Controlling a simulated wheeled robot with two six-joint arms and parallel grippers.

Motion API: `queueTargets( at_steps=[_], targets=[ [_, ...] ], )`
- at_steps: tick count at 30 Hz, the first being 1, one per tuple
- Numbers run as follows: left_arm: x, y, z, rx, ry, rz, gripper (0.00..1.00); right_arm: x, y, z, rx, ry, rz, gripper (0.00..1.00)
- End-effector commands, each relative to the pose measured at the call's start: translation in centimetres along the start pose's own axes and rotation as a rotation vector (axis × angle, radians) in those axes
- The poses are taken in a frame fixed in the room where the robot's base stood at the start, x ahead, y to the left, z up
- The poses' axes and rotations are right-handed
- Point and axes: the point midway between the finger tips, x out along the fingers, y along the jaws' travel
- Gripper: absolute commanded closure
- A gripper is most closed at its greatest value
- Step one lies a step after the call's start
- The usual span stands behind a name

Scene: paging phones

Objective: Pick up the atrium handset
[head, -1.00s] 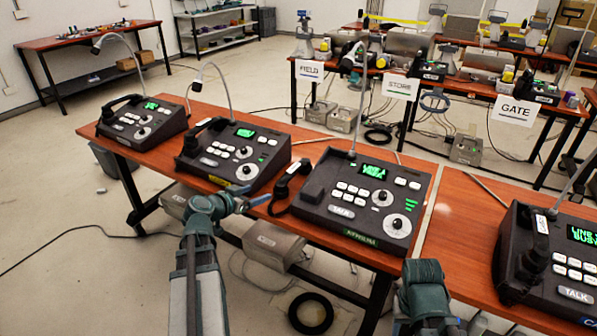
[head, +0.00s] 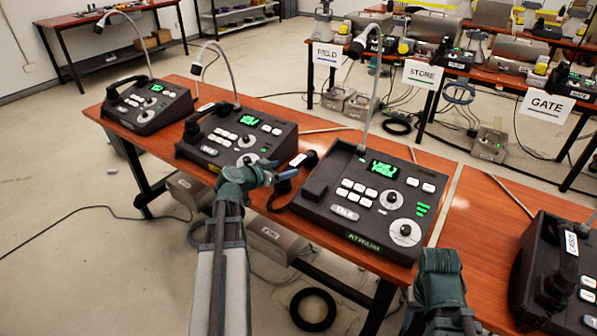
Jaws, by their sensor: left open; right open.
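The atrium console (head: 372,205) is a dark desk phone on the orange table with a green display and an ATRIUM label on its front edge. Its black handset (head: 284,188) lies off the cradle on the table, just left of the console. My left gripper (head: 272,175) is open at the handset's left side, very close to it and partly covering it. I cannot tell whether they touch. My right gripper (head: 440,285) is open at the lower right, in front of the table edge. Its fingers are hardly visible.
Two similar consoles stand to the left, the nearer one (head: 240,138) close to my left gripper. Another console (head: 560,270) is at the right. A thin gooseneck microphone (head: 371,100) rises behind the atrium console. Bare tabletop (head: 465,225) shows between the right consoles.

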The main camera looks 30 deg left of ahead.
Motion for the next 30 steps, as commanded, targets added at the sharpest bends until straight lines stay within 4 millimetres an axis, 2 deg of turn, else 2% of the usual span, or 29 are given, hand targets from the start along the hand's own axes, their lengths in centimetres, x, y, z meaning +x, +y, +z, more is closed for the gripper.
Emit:
queueTargets(
  at_steps=[1, 6, 18, 27, 30],
  targets=[
    [1.4, -0.1, 0.2, 0.000, 0.001, 0.002, 0.20, 0.8, -0.1, -0.1, 0.000, 0.000, 0.000, 0.50],
    [3.7, -0.1, 0.2, 0.001, 0.000, 0.000, 0.20, 1.6, -0.1, -0.1, 0.000, 0.000, 0.000, 0.50],
    [4.9, -0.1, 0.1, 0.000, 0.000, 0.000, 0.20, 1.9, -0.2, -0.1, 0.000, 0.000, 0.000, 0.50],
    [8.9, -0.4, 0.4, 0.000, 0.000, 0.001, 0.20, 3.8, -0.4, -0.2, 0.000, 0.000, 0.000, 0.50],
    [9.7, -0.3, 0.3, 0.001, 0.000, 0.000, 0.20, 4.0, -0.4, -0.2, 0.000, 0.000, 0.000, 0.50]
  ],
)
